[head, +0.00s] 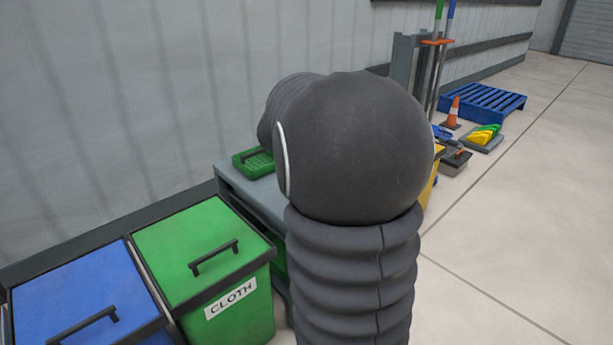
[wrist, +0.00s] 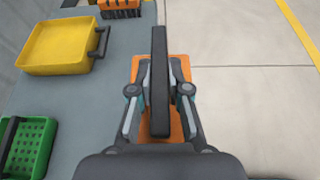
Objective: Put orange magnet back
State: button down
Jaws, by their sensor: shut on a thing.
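The orange magnet (wrist: 179,72) shows in the wrist view as an orange block with a long black bar handle (wrist: 160,80) across it. My gripper (wrist: 160,68) is shut on it, with one finger on each side of the handle. The magnet is at the right edge of the grey table, partly over the floor in the picture. I cannot tell its height or whether it touches the table. In the head view my dark arm hides the magnet and gripper.
The grey table (wrist: 95,100) holds a yellow tray (wrist: 50,62), a green basket (wrist: 28,145) and an orange-and-dark item (wrist: 120,12) at the far end. Green (head: 185,240) and blue (head: 80,285) bins stand left of it.

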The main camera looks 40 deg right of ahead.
jog(key=shift+w+d+f+b, duration=0.15)
jog(key=shift+w+f+b, duration=0.2)
jog(key=shift+w+f, duration=1.5)
jog(key=shift+w+d+f+b, duration=0.2)
jog(key=shift+w+f+b, duration=0.2)
jog(key=shift+w+f, duration=1.45)
jog(key=shift+w+d+f+b, duration=0.15)
jog(key=shift+w+f+b, duration=0.2)
jog(key=shift+w+f, duration=1.5)
jog(key=shift+w+r, duration=0.15)
jog(key=shift+w, duration=0.05)
jog(key=c, duration=1.1)
grip_release()
jog(key=shift+c, duration=0.2)
